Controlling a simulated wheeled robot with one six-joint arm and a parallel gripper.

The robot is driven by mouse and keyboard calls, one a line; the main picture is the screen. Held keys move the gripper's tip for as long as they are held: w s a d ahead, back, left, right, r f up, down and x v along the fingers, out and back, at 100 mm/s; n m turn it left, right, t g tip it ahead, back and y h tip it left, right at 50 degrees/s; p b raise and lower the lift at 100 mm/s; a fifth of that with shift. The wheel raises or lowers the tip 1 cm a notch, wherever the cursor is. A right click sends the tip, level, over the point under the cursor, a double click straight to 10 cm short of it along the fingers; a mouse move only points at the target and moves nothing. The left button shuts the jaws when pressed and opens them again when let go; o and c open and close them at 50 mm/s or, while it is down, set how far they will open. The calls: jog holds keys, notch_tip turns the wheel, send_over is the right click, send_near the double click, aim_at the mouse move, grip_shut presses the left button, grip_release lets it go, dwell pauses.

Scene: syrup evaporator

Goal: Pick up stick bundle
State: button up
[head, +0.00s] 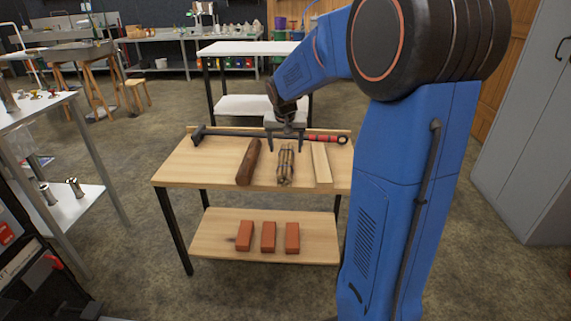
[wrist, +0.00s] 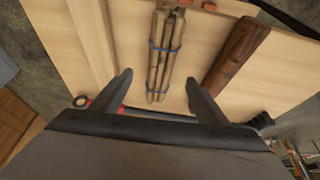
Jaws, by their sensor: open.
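The stick bundle (head: 285,165) lies on the wooden table top (head: 207,165), between a dark log and a pale board. In the wrist view the bundle (wrist: 165,52) shows several thin brown sticks tied with two blue bands. My gripper (head: 286,145) hangs over the back part of the table, near the bundle's far end. In the wrist view my open gripper (wrist: 160,92) has one finger to each side of the bundle's near end. The fingers look clear of it, and nothing is held. I cannot tell the exact height above the bundle.
The dark log (head: 248,161) lies left of the bundle and the pale board (head: 321,163) right of it. A long tool with a red grip (head: 325,139) lies along the table's back edge. Several orange-red bricks (head: 268,237) sit on the lower shelf (head: 215,232).

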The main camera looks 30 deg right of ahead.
aim_at(286, 159)
jog(key=x, duration=1)
jog(key=shift+w+d+r, duration=0.1)
jog(key=shift+w, duration=0.2)
jog(key=c, duration=1.2)
jog(key=shift+r, duration=0.15)
